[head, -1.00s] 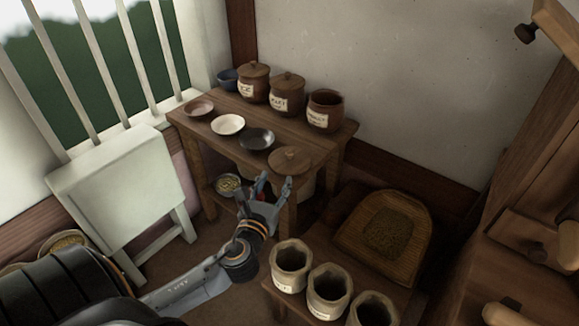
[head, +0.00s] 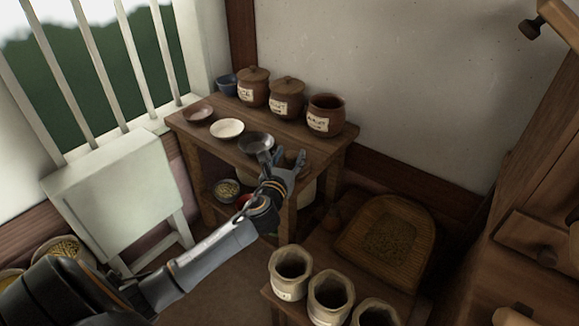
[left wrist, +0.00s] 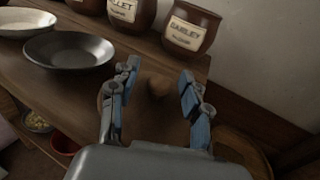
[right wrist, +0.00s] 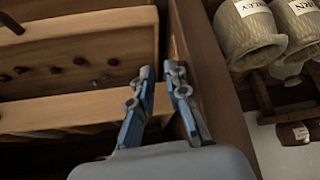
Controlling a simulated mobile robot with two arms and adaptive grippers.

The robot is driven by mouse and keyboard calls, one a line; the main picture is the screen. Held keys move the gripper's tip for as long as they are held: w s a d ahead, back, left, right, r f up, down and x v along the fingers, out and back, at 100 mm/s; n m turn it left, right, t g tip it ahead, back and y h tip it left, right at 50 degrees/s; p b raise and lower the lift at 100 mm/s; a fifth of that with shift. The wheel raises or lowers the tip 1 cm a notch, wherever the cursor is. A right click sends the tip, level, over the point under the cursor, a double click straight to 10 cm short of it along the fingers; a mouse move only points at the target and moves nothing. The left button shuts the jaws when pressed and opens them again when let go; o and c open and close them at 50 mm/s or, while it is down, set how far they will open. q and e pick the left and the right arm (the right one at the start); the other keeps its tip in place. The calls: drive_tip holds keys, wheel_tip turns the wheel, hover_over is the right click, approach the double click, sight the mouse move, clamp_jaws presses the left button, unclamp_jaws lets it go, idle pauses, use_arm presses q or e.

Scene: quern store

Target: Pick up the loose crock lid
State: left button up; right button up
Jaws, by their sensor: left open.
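The loose crock lid (left wrist: 150,110), round brown wood with a knob, lies on the table's near right corner in the left wrist view. Its knob stands between the spread fingers of my left gripper (left wrist: 158,74), which is open and holds nothing. In the head view my left gripper (head: 283,158) covers most of the lid. The lidless brown crock (head: 325,115) labelled BARLEY stands behind it at the table's back edge; it also shows in the left wrist view (left wrist: 190,30). My right gripper (right wrist: 158,72) is partly open and empty, beside wooden furniture.
The wooden table (head: 185,124) also holds a dark bowl (head: 254,142) left of my left gripper, a white bowl (head: 227,129) and two lidded crocks (head: 286,97). Sacks (head: 290,270) and a woven tray (head: 425,230) stand at the front right.

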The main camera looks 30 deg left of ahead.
use_arm(q)
drive_tip(key=shift+w, duration=0.15)
clamp_jaws()
drive_tip(key=shift+r, duration=0.1)
